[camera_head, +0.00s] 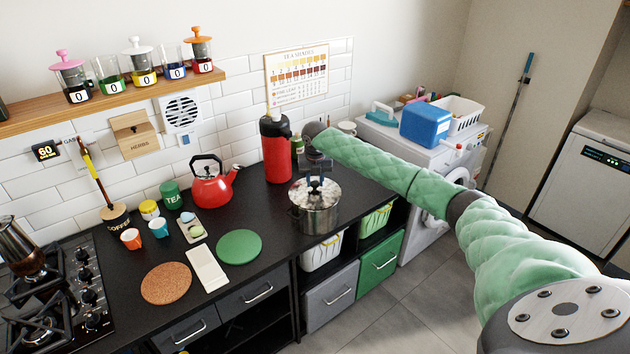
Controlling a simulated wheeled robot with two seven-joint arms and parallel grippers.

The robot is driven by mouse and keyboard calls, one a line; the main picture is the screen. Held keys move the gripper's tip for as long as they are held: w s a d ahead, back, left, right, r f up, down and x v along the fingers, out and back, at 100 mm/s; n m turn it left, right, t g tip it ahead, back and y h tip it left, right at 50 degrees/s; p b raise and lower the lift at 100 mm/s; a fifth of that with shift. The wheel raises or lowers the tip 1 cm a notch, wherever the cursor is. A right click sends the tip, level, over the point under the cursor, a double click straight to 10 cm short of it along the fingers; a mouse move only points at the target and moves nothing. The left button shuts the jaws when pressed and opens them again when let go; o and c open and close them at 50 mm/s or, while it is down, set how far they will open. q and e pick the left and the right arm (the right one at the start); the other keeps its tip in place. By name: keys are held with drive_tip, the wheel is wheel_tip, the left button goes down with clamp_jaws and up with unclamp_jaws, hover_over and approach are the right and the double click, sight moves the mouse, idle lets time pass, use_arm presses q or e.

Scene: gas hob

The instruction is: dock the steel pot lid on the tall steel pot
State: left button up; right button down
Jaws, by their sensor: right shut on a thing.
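The tall steel pot (318,220) stands on the black counter, near its right front part. The shiny steel pot lid (305,196) is at the top of the pot, over its mouth. I cannot tell whether it rests on the rim or hovers slightly above it. My right gripper (316,182) points down from above and is shut on the lid at its top; the fingers largely hide the knob. My green padded right arm comes in from the right. My left gripper is not in view.
A red flask (276,150) stands behind the pot, and a red kettle (212,184) stands to the left. A green round mat (239,246), a cork mat (166,284) and a white rectangular board (207,269) lie on the counter. The gas hob (60,300) is at far left.

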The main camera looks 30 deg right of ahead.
sight(315, 183)
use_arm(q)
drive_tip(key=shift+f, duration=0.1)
use_arm(e)
drive_tip(key=shift+f, duration=0.45)
drive_tip(key=c, duration=1.3)
unclamp_jaws()
drive_tip(key=shift+c, duration=0.2)
